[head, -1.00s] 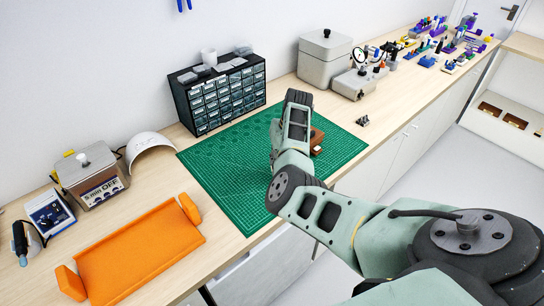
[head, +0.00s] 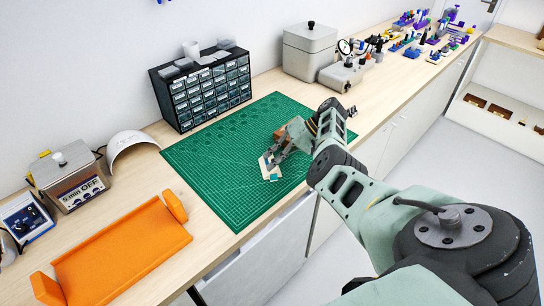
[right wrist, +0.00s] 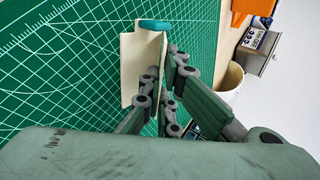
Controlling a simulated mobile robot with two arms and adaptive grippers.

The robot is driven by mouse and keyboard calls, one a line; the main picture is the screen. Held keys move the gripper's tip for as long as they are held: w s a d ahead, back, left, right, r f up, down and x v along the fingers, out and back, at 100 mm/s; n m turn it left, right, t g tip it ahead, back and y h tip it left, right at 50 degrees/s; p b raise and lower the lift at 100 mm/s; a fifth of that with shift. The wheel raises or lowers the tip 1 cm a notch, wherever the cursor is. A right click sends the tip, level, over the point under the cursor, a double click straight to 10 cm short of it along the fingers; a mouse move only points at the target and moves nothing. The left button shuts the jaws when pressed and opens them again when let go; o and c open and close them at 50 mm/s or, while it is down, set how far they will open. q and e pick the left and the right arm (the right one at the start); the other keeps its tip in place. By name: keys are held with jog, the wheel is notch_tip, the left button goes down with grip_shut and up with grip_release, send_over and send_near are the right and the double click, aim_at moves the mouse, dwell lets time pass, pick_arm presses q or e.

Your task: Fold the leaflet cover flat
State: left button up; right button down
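The leaflet (head: 265,168) is a small cream card on the green mat, partly hidden by my right gripper (head: 280,153) in the head view. In the right wrist view the leaflet (right wrist: 132,68) has a pale panel and a narrow strip that seems to stand up beside it. A teal piece (right wrist: 155,25) is at its far end. The fingers of my right gripper (right wrist: 164,66) are close together on either side of the narrow strip. Whether they grip it is unclear. My left gripper is not in view.
The green cutting mat (head: 215,185) is largely clear. A brown block (head: 280,132) is behind my right gripper. An orange tray (head: 120,250) lies left of the mat. A dark drawer cabinet (head: 203,90) stands behind it, and a grey box (head: 310,52) is further right.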

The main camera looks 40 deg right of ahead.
dwell(0.4)
jog(key=c, duration=2)
grip_release()
